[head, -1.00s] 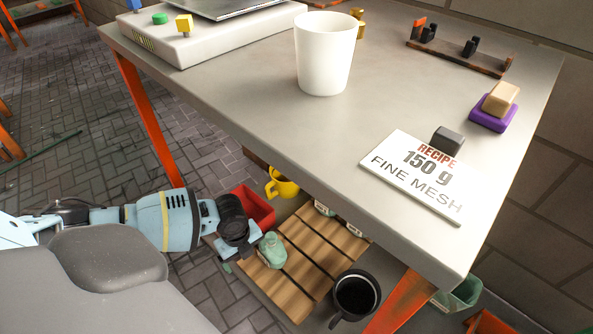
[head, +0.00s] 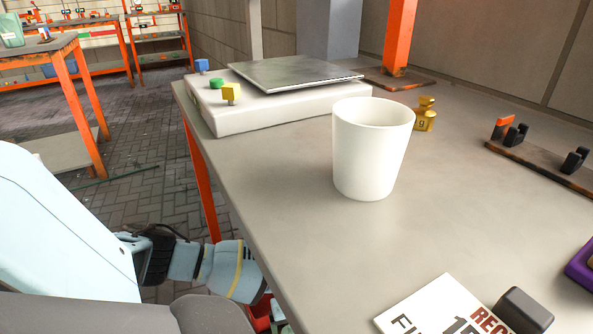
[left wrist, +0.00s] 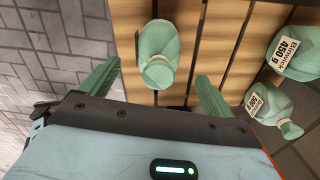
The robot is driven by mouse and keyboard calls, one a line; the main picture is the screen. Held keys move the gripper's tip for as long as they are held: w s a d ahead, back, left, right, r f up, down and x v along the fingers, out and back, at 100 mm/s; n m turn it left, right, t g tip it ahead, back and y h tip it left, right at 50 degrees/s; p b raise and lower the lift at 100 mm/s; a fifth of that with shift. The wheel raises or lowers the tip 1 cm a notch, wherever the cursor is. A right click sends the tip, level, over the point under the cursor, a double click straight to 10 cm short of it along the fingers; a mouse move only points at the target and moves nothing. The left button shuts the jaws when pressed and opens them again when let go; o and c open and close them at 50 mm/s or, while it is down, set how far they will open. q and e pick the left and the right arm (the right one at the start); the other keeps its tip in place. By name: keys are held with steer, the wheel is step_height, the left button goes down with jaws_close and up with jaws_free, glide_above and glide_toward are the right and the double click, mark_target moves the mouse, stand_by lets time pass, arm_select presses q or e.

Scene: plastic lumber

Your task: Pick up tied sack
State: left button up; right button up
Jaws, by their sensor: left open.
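A green tied sack (left wrist: 158,45) lies on the slatted wooden pallet (left wrist: 205,35) in the left wrist view, its pinched neck toward me. My left gripper (left wrist: 157,72) is open, with one green finger on each side of the sack's near end. I see gaps between both fingers and the sack. Two more green sacks lie to the right: one with a 450 g label (left wrist: 297,52) and one with a smaller label (left wrist: 274,110). In the head view my left forearm (head: 232,270) reaches below the table edge, which hides the gripper. My right gripper is not in view.
Above the low pallet stands a grey table (head: 270,190) with a white cup (head: 370,150), a scale (head: 290,100), brass weights (head: 425,115) and a recipe card (head: 440,310). A red bin (head: 262,315) shows partly beside my left arm. Brick floor lies left.

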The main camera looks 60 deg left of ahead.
arm_select(q)
steer(key=shift+f, duration=0.35)
step_height(320, 180, down, 4)
steer(key=b, duration=0.3)
steer(key=shift+s+d+f, duration=0.1)
steer(key=shift+d+f, duration=0.05)
steer(key=shift+f, duration=0.1)
steer(key=shift+r, duration=0.1)
